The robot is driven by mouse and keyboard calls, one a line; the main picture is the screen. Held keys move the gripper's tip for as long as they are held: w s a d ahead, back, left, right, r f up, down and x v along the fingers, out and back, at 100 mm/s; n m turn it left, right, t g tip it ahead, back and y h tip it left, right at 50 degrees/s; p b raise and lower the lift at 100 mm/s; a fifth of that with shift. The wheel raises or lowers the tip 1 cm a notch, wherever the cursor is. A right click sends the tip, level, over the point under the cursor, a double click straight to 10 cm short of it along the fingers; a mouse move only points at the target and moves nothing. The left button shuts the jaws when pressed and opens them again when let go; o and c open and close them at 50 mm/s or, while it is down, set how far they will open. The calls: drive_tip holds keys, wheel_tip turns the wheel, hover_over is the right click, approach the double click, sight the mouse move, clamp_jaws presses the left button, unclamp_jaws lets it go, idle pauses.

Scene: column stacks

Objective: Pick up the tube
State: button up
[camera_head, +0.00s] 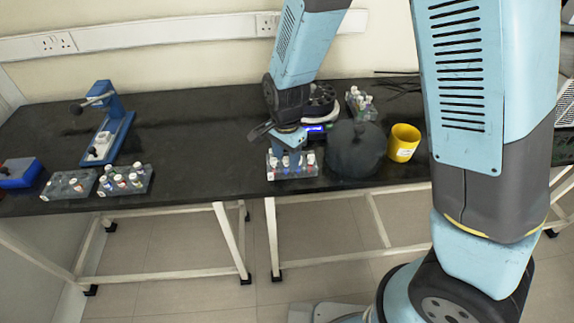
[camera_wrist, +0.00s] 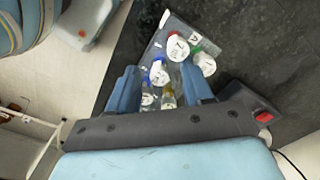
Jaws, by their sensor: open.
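A clear rack (camera_head: 292,172) holding several capped tubes stands at the front edge of the black bench, below my gripper (camera_head: 288,148) in the head view. In the wrist view, my gripper (camera_wrist: 159,80) is open, its two blue fingers on either side of the tubes. A blue-ringed tube (camera_wrist: 158,72) shows between the fingertips, with clear tube bodies below it. A red-ringed tube (camera_wrist: 177,47) and a green-ringed tube (camera_wrist: 204,63) lie just beyond. Whether a finger touches any tube I cannot tell. The tubes' lower parts are partly hidden by my gripper.
A yellow cup (camera_head: 403,143) stands right of the rack, beyond a dark rounded part. Another tube rack (camera_head: 361,103) stands behind. Two more racks (camera_head: 125,181) (camera_head: 69,185) and a blue press (camera_head: 108,132) are at left. The bench middle is clear.

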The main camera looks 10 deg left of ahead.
clamp_jaws()
drive_tip(key=shift+r, duration=0.1)
idle(0.4)
